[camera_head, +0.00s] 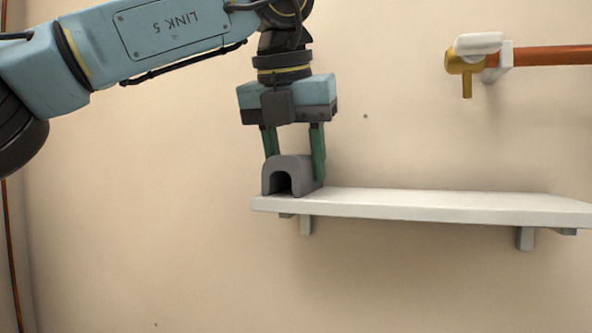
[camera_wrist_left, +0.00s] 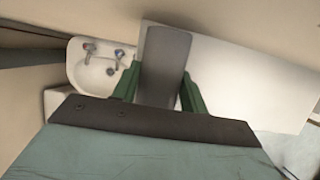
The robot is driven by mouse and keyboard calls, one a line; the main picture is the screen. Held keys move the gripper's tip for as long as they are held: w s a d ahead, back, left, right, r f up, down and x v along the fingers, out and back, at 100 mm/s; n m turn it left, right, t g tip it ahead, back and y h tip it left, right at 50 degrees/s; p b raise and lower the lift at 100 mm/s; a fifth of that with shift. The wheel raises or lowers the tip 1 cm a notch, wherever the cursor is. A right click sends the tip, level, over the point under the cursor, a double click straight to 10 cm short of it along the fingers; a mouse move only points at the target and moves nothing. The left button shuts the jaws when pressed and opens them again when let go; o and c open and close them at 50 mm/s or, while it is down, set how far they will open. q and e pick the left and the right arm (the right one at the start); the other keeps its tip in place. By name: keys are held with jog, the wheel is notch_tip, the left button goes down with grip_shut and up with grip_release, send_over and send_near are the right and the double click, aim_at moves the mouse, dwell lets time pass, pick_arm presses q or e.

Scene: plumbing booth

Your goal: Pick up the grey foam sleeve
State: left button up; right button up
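The grey foam sleeve (camera_head: 291,168) is an arched block with an open tunnel at its front. It rests upright on the left end of the white shelf (camera_head: 420,207). My left gripper (camera_head: 294,154) points straight down over it, with one green finger on each side. In the left wrist view the sleeve (camera_wrist_left: 164,65) lies between the two fingers (camera_wrist_left: 160,88), which are very close to its sides. I cannot tell whether both fingers press on it. The lower part of the left finger is hidden behind the sleeve in the head view. My right gripper is not in view.
A copper pipe (camera_head: 555,56) with a brass valve fitting (camera_head: 466,65) is on the wall at upper right. The shelf right of the sleeve is bare. A white basin (camera_wrist_left: 98,65) with taps shows in the left wrist view. A thin pipe (camera_head: 12,260) runs down the far left.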

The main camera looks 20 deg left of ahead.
pick_arm(q)
jog(key=c, duration=0.3)
jog(key=shift+r, duration=0.1)
jog(key=shift+r, duration=0.15)
jog(key=shift+s+r, duration=0.1)
jog(key=shift+r, duration=0.1)
notch_tip(320, 180, up, 6)
jog(key=shift+r+p, duration=0.25)
jog(key=shift+p, duration=0.5)
jog(key=s+b, duration=0.5)
jog(key=s, duration=1.4)
jog(key=shift+s+a, duration=0.35)
jog(key=shift+s, duration=0.05)
